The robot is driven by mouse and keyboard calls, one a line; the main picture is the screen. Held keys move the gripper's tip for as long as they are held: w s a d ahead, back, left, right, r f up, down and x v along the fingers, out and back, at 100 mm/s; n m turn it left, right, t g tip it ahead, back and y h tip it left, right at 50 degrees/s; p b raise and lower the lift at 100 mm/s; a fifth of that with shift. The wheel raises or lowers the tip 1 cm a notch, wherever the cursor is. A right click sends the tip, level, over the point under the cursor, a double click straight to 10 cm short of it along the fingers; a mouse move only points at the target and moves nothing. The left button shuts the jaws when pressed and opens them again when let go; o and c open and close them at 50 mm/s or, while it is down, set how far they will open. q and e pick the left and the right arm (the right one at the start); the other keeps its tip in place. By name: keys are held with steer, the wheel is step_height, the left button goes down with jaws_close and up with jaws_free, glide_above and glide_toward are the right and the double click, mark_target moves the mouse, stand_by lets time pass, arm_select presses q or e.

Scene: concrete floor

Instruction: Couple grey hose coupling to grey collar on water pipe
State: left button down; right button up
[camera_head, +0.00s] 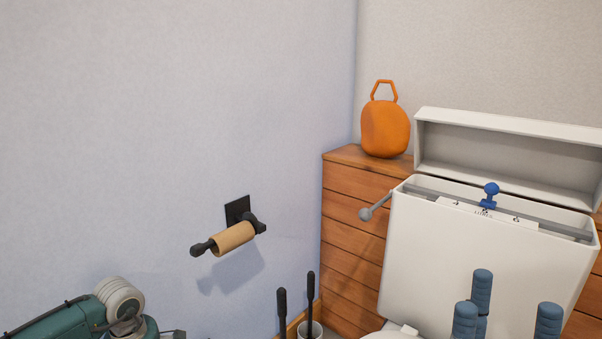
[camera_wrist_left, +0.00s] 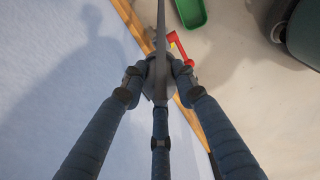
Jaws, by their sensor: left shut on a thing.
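In the left wrist view, the blue fingers of my left gripper (camera_wrist_left: 157,88) are closed around a grey piece (camera_wrist_left: 158,72), with a long thin grey part running up from it. It looks like the grey hose coupling, but the fingers cover much of it. A red handle-like part (camera_wrist_left: 184,52) shows just beyond the fingertips. I cannot make out the grey collar or the water pipe. The blue fingers of my right gripper (camera_head: 508,306) are spread and empty in front of the toilet cistern.
The white cistern (camera_head: 470,260) has its lid (camera_head: 510,125) tipped up behind it. An orange speaker-like object (camera_head: 385,130) stands on the wooden ledge. A paper roll holder (camera_head: 233,238) juts from the left wall. A green tray (camera_wrist_left: 190,12) lies on the floor.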

arm_select(q)
steer(key=shift+m, duration=0.3)
steer(key=m, duration=0.5)
steer(key=shift+m, duration=0.3)
steer(key=c, duration=1.3)
jaws_free()
